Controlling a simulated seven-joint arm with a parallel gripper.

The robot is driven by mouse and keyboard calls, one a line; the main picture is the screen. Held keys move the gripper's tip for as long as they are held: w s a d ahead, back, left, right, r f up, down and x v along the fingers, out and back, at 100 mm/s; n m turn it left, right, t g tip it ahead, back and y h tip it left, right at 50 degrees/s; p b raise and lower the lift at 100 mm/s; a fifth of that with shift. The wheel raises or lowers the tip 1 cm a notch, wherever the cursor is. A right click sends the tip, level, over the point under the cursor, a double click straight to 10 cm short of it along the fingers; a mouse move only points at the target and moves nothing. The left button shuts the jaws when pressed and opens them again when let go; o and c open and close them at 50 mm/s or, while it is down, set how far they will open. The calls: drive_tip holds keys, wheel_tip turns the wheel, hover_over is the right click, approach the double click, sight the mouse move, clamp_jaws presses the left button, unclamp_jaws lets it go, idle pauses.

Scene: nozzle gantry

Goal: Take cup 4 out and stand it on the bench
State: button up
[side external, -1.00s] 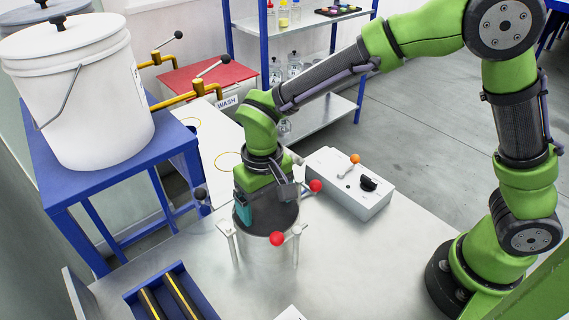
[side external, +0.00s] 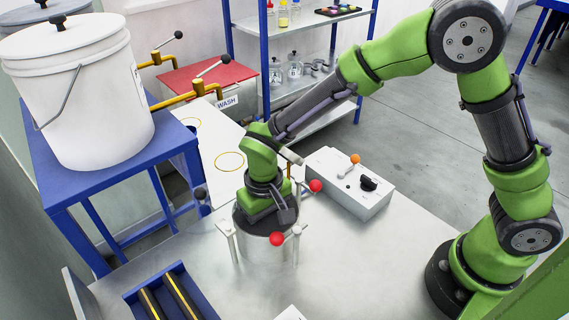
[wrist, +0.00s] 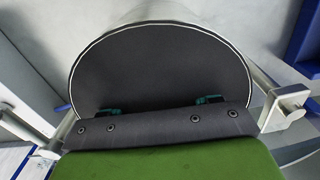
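An upright metal vessel (side external: 262,251) with a dark inside stands on the steel bench (side external: 350,265). My gripper (side external: 268,213) points down into its mouth, and its fingers are hidden there in the side external view. In the wrist view, the two teal finger parts of my gripper (wrist: 157,107) show wide apart at the edge of my palm, with nothing seen between them; their tips are hidden. The vessel's pale rim (wrist: 150,24) surrounds a plain dark area in that view. I cannot make out cup 4 or any number in either view.
Clamps with red balls (side external: 277,238) stand close around the vessel. A white control box (side external: 350,190) with an orange-tipped lever is behind right. A blue tray (side external: 205,300) with dark yellow-striped bars is front left. A white bucket (side external: 85,100) stands on a blue table. The right bench is clear.

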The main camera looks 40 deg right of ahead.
drive_tip(key=c, duration=0.4)
wheel_tip(320, 180, up, 15)
drive_tip(key=w+d+m, duration=0.4)
drive_tip(key=w+d, duration=0.4)
drive_tip(key=w, duration=0.1)
wheel_tip(320, 180, down, 11)
drive_tip(key=shift+f, duration=0.1)
drive_tip(key=shift+a+f, duration=0.1)
drive_tip(key=shift+f, duration=2.05)
